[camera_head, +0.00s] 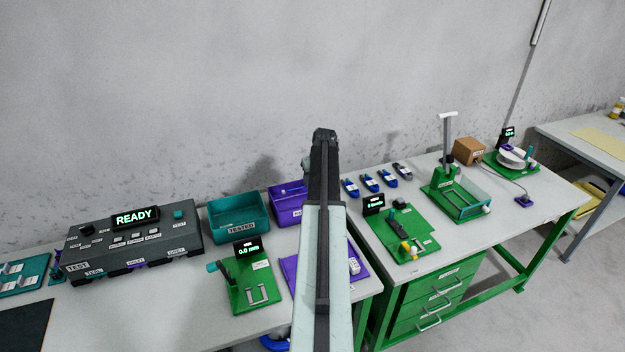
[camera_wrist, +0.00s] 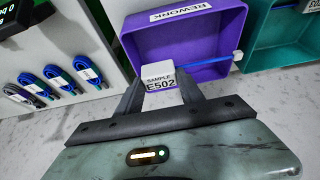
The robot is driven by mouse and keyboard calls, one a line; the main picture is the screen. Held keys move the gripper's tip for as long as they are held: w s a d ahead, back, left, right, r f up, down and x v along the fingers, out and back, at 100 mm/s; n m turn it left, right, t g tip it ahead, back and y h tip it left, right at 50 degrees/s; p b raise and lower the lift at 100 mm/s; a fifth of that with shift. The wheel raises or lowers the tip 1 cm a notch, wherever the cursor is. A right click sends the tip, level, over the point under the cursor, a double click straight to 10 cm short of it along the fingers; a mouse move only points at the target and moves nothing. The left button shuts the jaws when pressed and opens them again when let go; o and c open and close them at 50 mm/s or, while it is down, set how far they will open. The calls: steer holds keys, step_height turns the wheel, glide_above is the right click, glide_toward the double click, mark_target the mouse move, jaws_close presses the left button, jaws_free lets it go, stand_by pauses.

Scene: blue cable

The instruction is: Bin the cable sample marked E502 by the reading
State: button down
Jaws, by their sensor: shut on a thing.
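My gripper (camera_wrist: 160,88) is shut on the white tag of the cable sample, marked SAMPLE E502 (camera_wrist: 159,77). A thin blue cable (camera_wrist: 215,68) shows right of the tag and ends in a white tip at the purple bin's right wall; the tag hides where it starts. The sample is in front of the purple bin (camera_wrist: 150,25), labelled REWORK, and overlaps its near part in the wrist view. The purple bin is partly behind my arm in the head view (camera_head: 284,208). The teal bin labelled TESTED (camera_head: 236,208) stands left of it and is at upper right in the wrist view (camera_wrist: 285,30).
The grey test console (camera_head: 130,238) reads READY. A green gauge (camera_head: 250,283) reading 0.0 mm stands in front of the teal bin. Several blue cable coils (camera_head: 370,182) lie right of the purple bin. Green fixtures (camera_head: 400,235) occupy the right bench.

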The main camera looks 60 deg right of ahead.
steer(key=shift+f+b, duration=5)
steer(key=shift+f+b, duration=1.45)
steer(key=c, duration=0.7)
jaws_free()
steer(key=shift+o, duration=0.2)
steer(key=shift+r, duration=0.1)
step_height(320, 180, up, 12)
steer(key=p, duration=1.2)
